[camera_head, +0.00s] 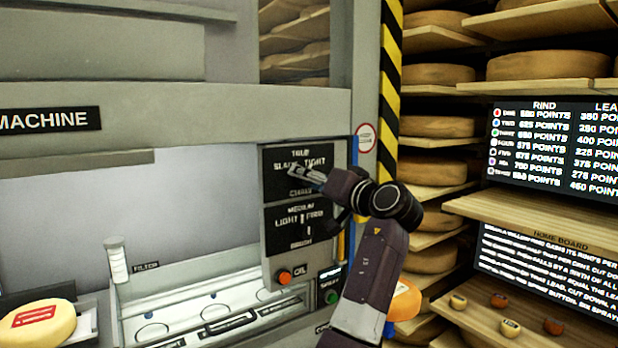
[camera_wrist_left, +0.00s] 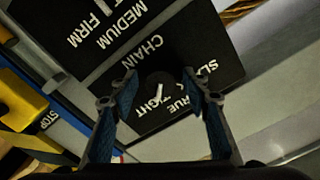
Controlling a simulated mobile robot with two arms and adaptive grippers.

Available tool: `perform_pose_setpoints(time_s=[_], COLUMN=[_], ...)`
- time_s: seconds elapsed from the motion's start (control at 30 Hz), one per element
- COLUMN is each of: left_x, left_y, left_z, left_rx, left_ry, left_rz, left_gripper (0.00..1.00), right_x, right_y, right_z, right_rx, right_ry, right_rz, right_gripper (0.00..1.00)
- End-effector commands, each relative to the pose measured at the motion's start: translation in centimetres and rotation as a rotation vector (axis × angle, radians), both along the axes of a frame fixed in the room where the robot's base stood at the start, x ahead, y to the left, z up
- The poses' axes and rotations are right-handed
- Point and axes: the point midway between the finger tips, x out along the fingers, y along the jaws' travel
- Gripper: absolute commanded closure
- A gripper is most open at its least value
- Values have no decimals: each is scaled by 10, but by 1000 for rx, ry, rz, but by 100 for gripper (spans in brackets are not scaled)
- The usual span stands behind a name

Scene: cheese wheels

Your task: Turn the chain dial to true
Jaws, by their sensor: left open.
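The chain dial panel (camera_head: 297,170) is a black plate on the machine, with TRUE at its top, SLACK at left, TIGHT at right and CHAIN below. My left gripper (camera_head: 302,173) is in front of it and hides the knob in the head view. In the left wrist view, the dark knob (camera_wrist_left: 160,87) with a white pointer mark lies between the two blue-padded fingers of my left gripper (camera_wrist_left: 158,95). The fingers are open, with gaps on both sides of the knob. The pointer mark lies near the word TIGHT; its exact direction is unclear. My right gripper is out of view.
A brush dial panel (camera_head: 290,229) sits directly below. Under it are a red OIL button (camera_head: 284,277) and a green SPRAY button (camera_head: 332,297). A cheese wheel (camera_head: 38,322) is at lower left. Shelves of cheese (camera_head: 437,126) and a points board (camera_head: 556,150) stand at right.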

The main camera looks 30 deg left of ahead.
Motion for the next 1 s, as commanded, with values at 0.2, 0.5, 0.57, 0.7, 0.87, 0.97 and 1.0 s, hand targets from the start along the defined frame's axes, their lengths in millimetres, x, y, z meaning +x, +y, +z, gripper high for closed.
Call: perform_pose_setpoints(time_s=[0.2, 0.5, 0.57, 0.7, 0.87, 0.97, 1.0], left_x=[0, 0, 0, 0, 0, 0, 0], left_y=[0, 0, -1, -1, -1, -1, -1], left_z=[0, 0, -1, -1, -2, -3, -3], left_rx=[0, 0, 0, -5, -25, -46, -57], left_ry=[1, 1, 0, -10, -58, -111, -137], left_rz=[0, 0, 0, -1, -1, -1, -1], left_gripper=[65, 98, 98, 98, 98, 98, 98], right_x=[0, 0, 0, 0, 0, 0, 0], right_y=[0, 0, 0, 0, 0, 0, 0], right_z=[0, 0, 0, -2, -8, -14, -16], right_rx=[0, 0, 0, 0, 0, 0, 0], right_ry=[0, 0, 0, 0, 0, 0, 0], right_rz=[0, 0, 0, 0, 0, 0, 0], right_gripper=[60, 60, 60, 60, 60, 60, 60])
